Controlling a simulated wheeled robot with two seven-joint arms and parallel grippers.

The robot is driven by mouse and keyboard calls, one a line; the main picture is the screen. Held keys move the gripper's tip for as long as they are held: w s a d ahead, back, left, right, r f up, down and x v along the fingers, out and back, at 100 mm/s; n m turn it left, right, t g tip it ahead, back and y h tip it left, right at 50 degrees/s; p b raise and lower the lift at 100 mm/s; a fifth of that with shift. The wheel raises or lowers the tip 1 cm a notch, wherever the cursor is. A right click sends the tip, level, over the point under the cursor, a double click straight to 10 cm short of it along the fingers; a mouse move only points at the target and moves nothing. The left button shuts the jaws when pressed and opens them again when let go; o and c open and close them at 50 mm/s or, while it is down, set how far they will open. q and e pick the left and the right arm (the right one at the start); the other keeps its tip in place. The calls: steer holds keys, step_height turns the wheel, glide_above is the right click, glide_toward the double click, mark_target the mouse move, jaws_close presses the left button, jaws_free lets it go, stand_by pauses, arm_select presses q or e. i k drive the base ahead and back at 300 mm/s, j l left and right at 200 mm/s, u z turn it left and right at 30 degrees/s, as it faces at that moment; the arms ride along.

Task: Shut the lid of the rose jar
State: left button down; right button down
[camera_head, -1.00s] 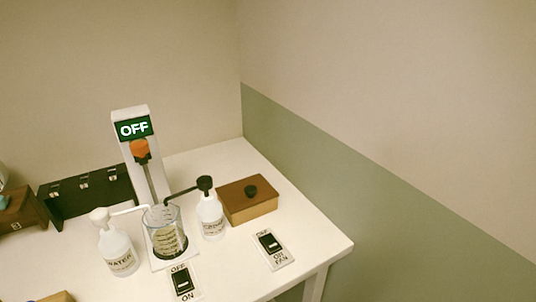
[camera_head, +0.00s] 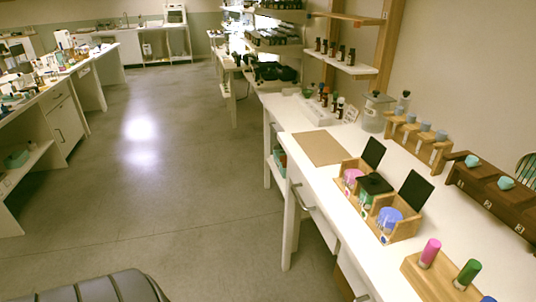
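A wooden holder (camera_head: 404,231) with three compartments stands on the white table at the right. The pink-topped jar (camera_head: 351,177) is in its far compartment, and the black lid (camera_head: 373,152) there stands upright and open. No rose name is readable at this size; the pink one may be the rose jar. The middle compartment holds a green jar (camera_head: 365,198) under a black lid (camera_head: 375,184) that lies about flat. The near compartment holds a blue-topped jar (camera_head: 388,217) with its black lid (camera_head: 415,191) standing open. Neither of my grippers is in view.
A brown mat (camera_head: 319,148) lies left of the holder. A wooden rack of vials (camera_head: 418,141) and a dark wooden block (camera_head: 490,196) stand behind it. A wooden block with coloured sticks (camera_head: 428,284) is nearer. Open floor (camera_head: 170,190) lies left of the table.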

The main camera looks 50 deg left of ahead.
mark_target(374, 152)
steer(key=u, duration=1)
